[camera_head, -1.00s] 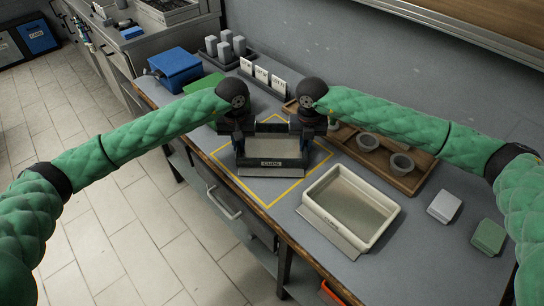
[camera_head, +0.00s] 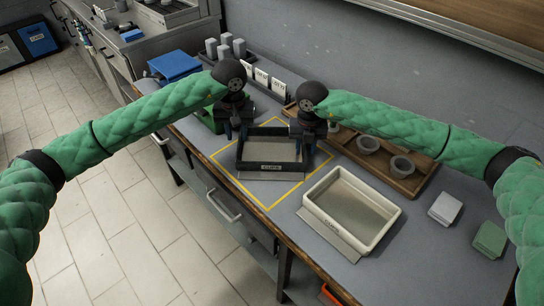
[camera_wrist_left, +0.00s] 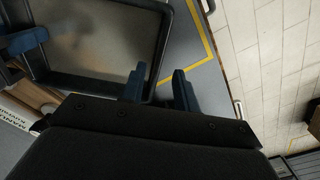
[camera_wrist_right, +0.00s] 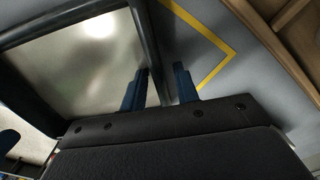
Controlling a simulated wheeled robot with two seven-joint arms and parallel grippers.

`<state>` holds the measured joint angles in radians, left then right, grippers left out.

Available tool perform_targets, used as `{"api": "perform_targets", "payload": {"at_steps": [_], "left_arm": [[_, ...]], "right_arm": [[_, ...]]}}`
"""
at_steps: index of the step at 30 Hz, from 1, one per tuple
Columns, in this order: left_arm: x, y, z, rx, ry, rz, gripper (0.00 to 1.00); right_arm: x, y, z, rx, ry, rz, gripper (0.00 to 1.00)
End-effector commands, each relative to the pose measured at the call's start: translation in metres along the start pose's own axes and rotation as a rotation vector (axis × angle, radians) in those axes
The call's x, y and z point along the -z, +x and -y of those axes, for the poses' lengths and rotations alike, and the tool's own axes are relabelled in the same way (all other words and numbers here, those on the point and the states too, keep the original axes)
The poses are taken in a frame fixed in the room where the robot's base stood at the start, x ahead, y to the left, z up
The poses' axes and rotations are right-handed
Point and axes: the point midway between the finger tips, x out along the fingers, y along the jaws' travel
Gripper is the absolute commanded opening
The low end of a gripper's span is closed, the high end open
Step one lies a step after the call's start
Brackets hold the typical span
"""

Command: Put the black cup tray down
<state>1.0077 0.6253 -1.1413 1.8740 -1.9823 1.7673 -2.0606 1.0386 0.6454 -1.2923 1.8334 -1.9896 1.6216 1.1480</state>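The black cup tray (camera_head: 270,166), labelled "CUPS" on its front, sits flat on the counter inside the yellow outlined square (camera_head: 290,199). It looks empty. My left gripper (camera_head: 236,134) is at the tray's left end. In the left wrist view its fingers (camera_wrist_left: 160,88) are apart, with the tray's rim (camera_wrist_left: 162,45) passing between them. My right gripper (camera_head: 303,138) is at the tray's right end. In the right wrist view its fingers (camera_wrist_right: 160,86) are spread either side of the tray wall (camera_wrist_right: 146,35). Neither gripper appears to pinch the tray.
A cream tray (camera_head: 318,222) stands to the right on the counter. Behind it is a wooden tray (camera_head: 405,183) with grey cups. White (camera_head: 445,208) and green (camera_head: 489,238) blocks lie at the right. A blue box (camera_head: 174,66), white cards and grey canisters stand behind.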

Motion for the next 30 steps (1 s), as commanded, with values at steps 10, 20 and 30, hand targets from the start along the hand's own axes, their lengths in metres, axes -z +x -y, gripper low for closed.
{"api": "perform_targets", "payload": {"at_steps": [10, 20, 30], "left_arm": [[0.001, -0.050, 0.001, 0.001, -0.001, -0.001, 0.31], [0.000, -0.057, 0.000, 0.001, 0.000, 0.001, 0.31], [0.000, -0.057, 0.000, 0.001, 0.000, 0.000, 0.31]], "right_arm": [[0.000, 0.000, 0.000, 0.000, 0.000, 0.000, 0.31], [0.000, -0.019, 0.000, 0.000, -0.001, 0.002, 0.31], [-0.001, -0.084, 0.000, -0.001, 0.000, 0.003, 0.31]]}}
